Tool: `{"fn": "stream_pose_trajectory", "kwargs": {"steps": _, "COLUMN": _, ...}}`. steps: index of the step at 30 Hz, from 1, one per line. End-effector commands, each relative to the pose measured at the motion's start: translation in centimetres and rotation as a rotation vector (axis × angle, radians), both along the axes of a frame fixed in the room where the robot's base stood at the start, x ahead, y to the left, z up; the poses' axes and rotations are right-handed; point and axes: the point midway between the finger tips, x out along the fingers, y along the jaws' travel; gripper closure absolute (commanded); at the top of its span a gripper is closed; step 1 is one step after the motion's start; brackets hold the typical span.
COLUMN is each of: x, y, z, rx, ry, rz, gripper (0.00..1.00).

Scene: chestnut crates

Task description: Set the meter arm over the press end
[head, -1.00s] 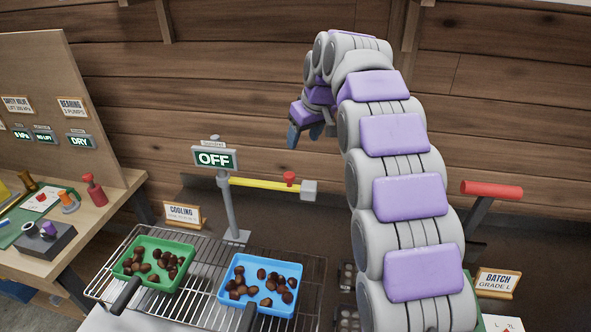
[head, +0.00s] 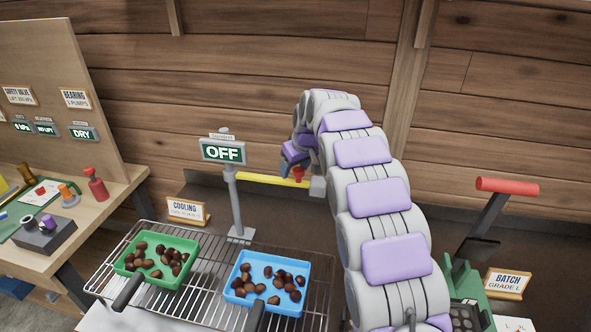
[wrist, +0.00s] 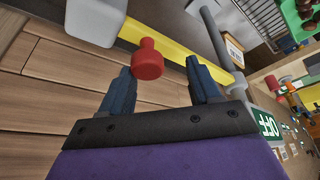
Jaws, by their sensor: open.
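The meter arm is a yellow bar (head: 262,181) with a red knob (head: 298,174) and a grey block (head: 318,186) at its right end. It reaches right from a grey post (head: 235,205) with an OFF display (head: 222,151). My gripper (head: 287,160) is beside the knob, partly hidden by my arm. In the wrist view, my gripper (wrist: 158,67) is open, with the red knob (wrist: 147,58) at the gap between its fingertips; contact cannot be told. The press (head: 466,282) is green with a red-handled lever (head: 507,186), at the right, partly behind my arm.
A wire rack (head: 208,277) below holds a green tray (head: 191,252) and a blue tray (head: 321,272) of chestnuts. A COOLING sign (head: 187,211) stands behind it, and a BATCH sign (head: 507,283) beside the press. A workbench (head: 125,190) is at the left.

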Motion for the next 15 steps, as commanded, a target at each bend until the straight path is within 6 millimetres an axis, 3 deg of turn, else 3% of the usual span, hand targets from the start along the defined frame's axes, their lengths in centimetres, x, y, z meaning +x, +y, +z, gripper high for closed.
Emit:
{"fn": "stream_pose_trajectory", "kwargs": {"steps": 10, "x": 0.12, "y": -0.66, "z": -0.27, "rx": 0.007, "ry": 0.001, "rz": -0.002, "gripper": 0.39}}
{"fn": "stream_pose_trajectory", "kwargs": {"steps": 15, "x": 0.14, "y": -0.08, "z": -0.37, "rx": 0.001, "ry": 0.001, "rz": -0.001, "gripper": 0.54}}
